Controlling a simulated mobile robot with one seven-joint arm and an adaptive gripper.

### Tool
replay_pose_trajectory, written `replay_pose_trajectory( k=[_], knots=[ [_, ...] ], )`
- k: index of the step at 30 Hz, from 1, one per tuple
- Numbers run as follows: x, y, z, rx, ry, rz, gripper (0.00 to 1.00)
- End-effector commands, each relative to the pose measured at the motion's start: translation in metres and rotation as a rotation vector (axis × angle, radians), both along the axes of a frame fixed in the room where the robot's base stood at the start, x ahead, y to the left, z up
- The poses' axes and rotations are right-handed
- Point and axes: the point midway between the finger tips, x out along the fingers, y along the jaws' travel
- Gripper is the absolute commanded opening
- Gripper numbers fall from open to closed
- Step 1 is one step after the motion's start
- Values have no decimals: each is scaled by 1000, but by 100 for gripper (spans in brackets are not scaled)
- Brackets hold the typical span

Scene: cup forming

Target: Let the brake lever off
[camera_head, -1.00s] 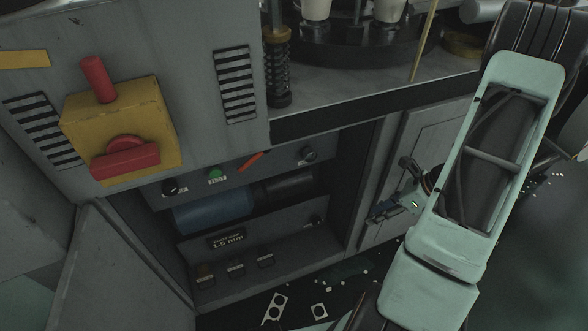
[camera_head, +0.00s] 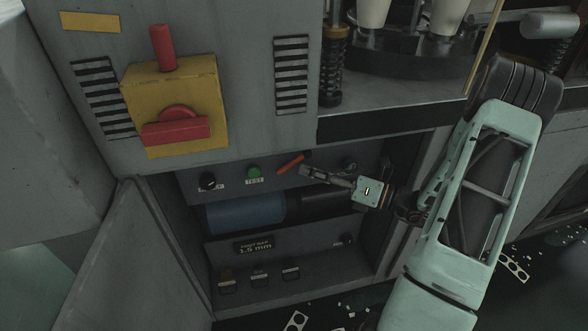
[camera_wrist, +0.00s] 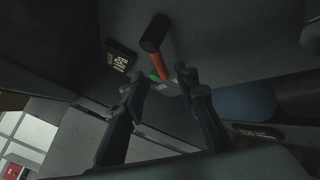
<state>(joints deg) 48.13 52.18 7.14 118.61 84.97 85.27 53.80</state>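The brake lever is most likely the short orange-red lever (camera_head: 290,163) on the upper panel inside the open cabinet bay. It slants up to the right and has a black end. The wrist view shows the lever (camera_wrist: 161,62) with its black knob, just beyond my fingertips. My gripper (camera_head: 304,172) is inside the bay, just right of and below the lever. I cannot tell whether a finger touches the lever.
The panel also carries a black knob (camera_head: 208,182) and a green button (camera_head: 254,172). A blue cylinder (camera_head: 245,215) lies below them. An open cabinet door (camera_head: 120,255) stands at left. A yellow box with a red switch (camera_head: 175,105) is above. White cups (camera_head: 447,15) stand on top.

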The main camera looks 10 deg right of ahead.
Motion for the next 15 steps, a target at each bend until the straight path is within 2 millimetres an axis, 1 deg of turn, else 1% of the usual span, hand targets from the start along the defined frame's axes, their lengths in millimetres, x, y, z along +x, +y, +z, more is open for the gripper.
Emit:
replay_pose_trajectory(
  k=[1,6,10,15],
  knots=[
    [6,8,-2,-1,-1,3,28],
    [23,27,-1,-2,-1,1,28],
    [29,35,-1,-2,1,1,28],
    [32,38,0,-2,1,-1,28]
  ],
)
